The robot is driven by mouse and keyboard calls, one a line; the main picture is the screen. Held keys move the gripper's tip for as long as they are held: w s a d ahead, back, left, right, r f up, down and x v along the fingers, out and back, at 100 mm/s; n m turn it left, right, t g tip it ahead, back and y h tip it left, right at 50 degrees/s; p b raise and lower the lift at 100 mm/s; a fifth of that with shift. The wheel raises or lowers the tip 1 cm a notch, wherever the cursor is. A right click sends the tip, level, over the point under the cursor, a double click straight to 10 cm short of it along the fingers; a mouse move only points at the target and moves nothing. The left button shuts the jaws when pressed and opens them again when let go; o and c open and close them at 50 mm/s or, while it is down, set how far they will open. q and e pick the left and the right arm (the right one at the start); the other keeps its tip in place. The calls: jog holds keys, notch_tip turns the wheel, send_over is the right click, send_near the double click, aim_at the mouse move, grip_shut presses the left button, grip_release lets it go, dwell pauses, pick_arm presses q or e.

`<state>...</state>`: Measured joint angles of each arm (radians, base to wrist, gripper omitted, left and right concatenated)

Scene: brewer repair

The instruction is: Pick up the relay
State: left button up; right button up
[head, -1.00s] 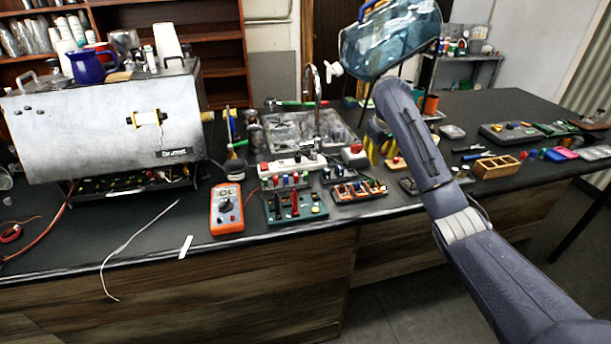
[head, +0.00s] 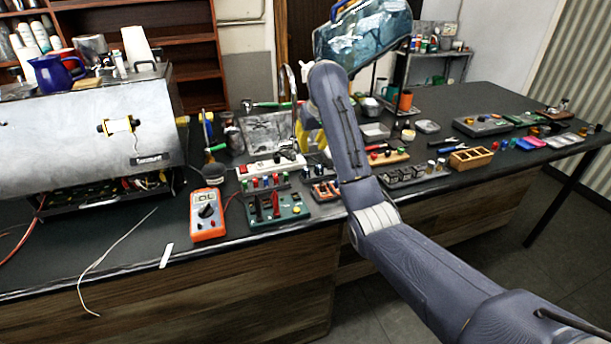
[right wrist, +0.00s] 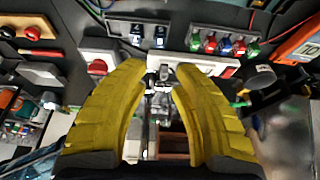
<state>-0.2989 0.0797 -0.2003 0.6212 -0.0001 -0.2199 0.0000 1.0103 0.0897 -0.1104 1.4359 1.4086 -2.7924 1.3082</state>
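I cannot tell for certain which part is the relay. Two small black blocks (right wrist: 149,36) with pale tops stand side by side in the right wrist view, beyond the fingertips. They also show in the head view (head: 315,171), just left of my arm. A tray of dark block-like parts (head: 415,173) lies right of my arm. My right gripper (right wrist: 158,70) has yellow fingers spread wide, with nothing held. In the head view its fingers (head: 312,138) are partly hidden behind my arm, above the bench near the sink. My left gripper is not in view.
A metal tap (right wrist: 160,95) shows between and below my fingers in the right wrist view. A white power strip (head: 272,166), an orange multimeter (head: 207,213) and a green terminal board (head: 278,208) crowd the bench. A wooden compartment box (head: 470,158) is at right.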

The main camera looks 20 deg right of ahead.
aim_at(306, 168)
jog(key=shift+x, duration=7.1)
jog(key=shift+w+r, duration=0.1)
jog(key=shift+w, duration=0.05)
grip_shut()
